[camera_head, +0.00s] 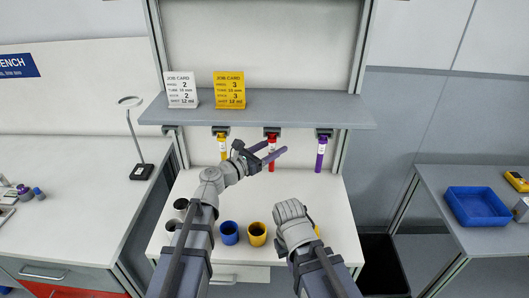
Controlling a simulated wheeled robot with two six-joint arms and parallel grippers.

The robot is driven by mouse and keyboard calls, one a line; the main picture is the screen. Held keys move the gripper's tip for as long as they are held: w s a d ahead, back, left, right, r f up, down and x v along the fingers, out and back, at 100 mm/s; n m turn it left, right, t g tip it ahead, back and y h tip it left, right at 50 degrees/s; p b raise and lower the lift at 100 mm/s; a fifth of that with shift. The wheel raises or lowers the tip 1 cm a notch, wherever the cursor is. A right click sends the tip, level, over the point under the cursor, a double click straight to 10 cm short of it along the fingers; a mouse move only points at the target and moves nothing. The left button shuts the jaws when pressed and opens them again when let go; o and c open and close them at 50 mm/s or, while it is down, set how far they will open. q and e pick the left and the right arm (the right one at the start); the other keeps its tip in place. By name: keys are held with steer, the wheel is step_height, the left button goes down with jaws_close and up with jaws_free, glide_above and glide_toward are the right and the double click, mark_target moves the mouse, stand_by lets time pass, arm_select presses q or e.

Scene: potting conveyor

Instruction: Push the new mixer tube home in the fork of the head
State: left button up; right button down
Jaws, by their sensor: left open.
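Three mixer tubes hang under dark heads below the shelf: a yellow tube (222,150), a red tube (271,167) and a purple tube (320,158). The middle head (272,131) is above the red tube, and the right head (324,133) is above the purple one. My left gripper (277,147) is open, with its fingers across the middle of the red tube in the picture. I cannot tell whether they touch it; part of the tube is hidden. My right gripper (292,213) is low over the bench, its fingertips hidden.
A blue cup (229,233) and a yellow cup (257,234) stand on the white bench (330,197). Grey cups stand left of my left arm. Two job cards, white (182,90) and yellow (230,90), stand on the shelf (300,112). A blue tray (478,206) lies right.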

arm_select(q)
steer(key=shift+x, duration=1.4)
jaws_close()
